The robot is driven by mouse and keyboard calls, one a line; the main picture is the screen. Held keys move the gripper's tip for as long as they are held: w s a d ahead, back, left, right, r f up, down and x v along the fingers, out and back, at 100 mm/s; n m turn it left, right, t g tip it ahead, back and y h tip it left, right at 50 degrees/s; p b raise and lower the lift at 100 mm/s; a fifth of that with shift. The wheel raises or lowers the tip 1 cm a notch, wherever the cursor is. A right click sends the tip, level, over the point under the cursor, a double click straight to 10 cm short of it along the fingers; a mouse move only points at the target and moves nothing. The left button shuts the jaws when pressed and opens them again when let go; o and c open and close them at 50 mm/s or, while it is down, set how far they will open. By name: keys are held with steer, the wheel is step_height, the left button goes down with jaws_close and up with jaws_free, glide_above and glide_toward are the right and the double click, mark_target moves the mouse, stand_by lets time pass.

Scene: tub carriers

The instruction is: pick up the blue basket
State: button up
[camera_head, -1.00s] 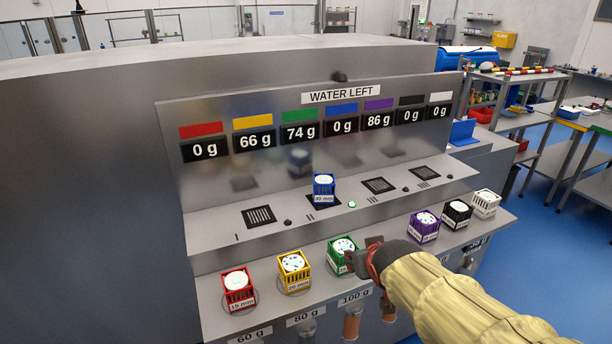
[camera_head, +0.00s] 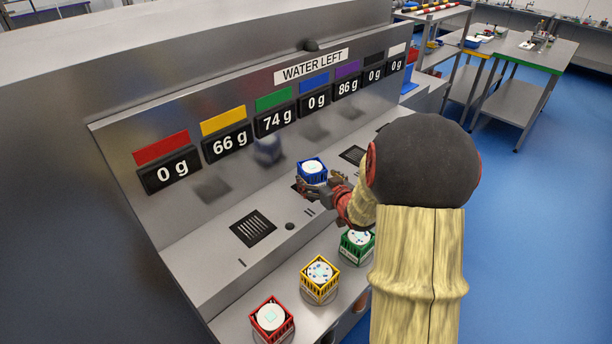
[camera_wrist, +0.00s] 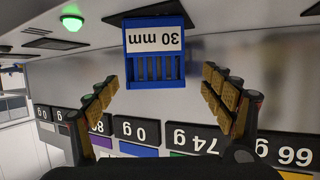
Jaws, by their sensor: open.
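The blue basket (camera_head: 312,171) has a round white top and stands on the upper ledge, over one of the dark grilles. In the wrist view the blue basket (camera_wrist: 154,54) appears upside down with a white "30 mm" label. My gripper (camera_head: 322,188) is at the basket in the head view, its fingers close to the near side. In the wrist view my gripper (camera_wrist: 163,92) is open, with one ridged finger pad on each side. The basket is between the finger lines, toward the tips, with a gap at the right finger. I cannot tell whether the left finger touches.
On the lower shelf stand a red basket (camera_head: 271,319), a yellow basket (camera_head: 320,278) and a green basket (camera_head: 357,244). My arm hides the shelf farther right. The display panel (camera_head: 217,133) rises behind the ledge. A bare grille (camera_head: 253,229) lies to the left.

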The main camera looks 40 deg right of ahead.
mark_target(312, 170)
steer(key=x, duration=0.2)
steer(key=b+x, duration=0.1)
steer(key=x, duration=0.3)
steer(key=shift+w+d+r, duration=0.1)
steer(key=shift+d, duration=0.2)
steer(key=shift+c, duration=1)
steer(key=c, duration=1.5)
steer(key=shift+c, duration=0.7)
steer(key=shift+r, duration=0.15)
steer(key=shift+c, duration=0.9)
steer(key=shift+r, duration=0.1)
